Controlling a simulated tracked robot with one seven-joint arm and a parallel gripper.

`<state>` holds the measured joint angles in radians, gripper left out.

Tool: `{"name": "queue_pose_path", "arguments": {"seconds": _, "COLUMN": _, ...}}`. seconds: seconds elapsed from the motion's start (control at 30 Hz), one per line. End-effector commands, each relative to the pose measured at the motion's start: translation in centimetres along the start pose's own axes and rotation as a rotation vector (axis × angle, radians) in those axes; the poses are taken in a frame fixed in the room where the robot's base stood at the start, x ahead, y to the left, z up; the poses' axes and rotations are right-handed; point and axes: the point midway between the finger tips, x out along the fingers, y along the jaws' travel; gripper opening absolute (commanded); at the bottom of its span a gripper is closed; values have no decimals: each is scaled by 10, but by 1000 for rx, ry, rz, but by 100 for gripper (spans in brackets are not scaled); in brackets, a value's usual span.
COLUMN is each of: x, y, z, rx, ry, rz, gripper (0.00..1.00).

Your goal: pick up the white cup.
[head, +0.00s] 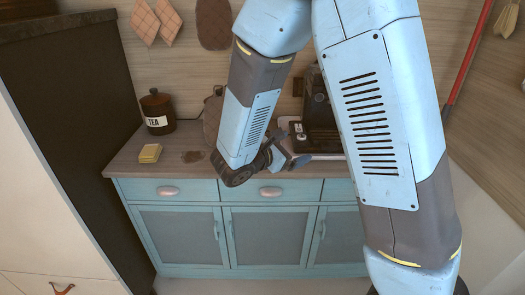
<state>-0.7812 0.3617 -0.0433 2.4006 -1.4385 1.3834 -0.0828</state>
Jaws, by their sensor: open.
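I cannot make out a white cup for certain in the head view; my arm hides part of the counter. A small pale spot shows by the dark machine, too small to identify. My gripper (291,160) is at the front edge of the counter, just in front of the dark machine. It is open, seen small and partly covered by my own wrist. I see nothing between its fingers.
The wooden counter (125,164) tops blue cabinets (180,235) with drawers. A brown TEA jar (157,114), a yellow sponge-like block (150,153) and a dark coffee machine (318,125) stand on it. A tall dark-sided cabinet (75,110) borders the left. Counter left of my wrist is mostly free.

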Motion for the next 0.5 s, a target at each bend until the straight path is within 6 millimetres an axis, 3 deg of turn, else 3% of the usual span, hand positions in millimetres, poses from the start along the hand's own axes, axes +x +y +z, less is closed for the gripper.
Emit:
{"name": "queue_pose_path", "arguments": {"seconds": 0.1, "x": -23, "y": 25, "z": -38, "rx": -126, "ry": -44, "rz": 164, "gripper": 100}}
{"name": "queue_pose_path", "arguments": {"seconds": 0.3, "x": -61, "y": 51, "z": -91, "rx": -276, "ry": -98, "rz": 395, "gripper": 100}}
{"name": "queue_pose_path", "arguments": {"seconds": 0.5, "x": -83, "y": 61, "z": -119, "rx": -342, "ry": -122, "rz": 514, "gripper": 100}}
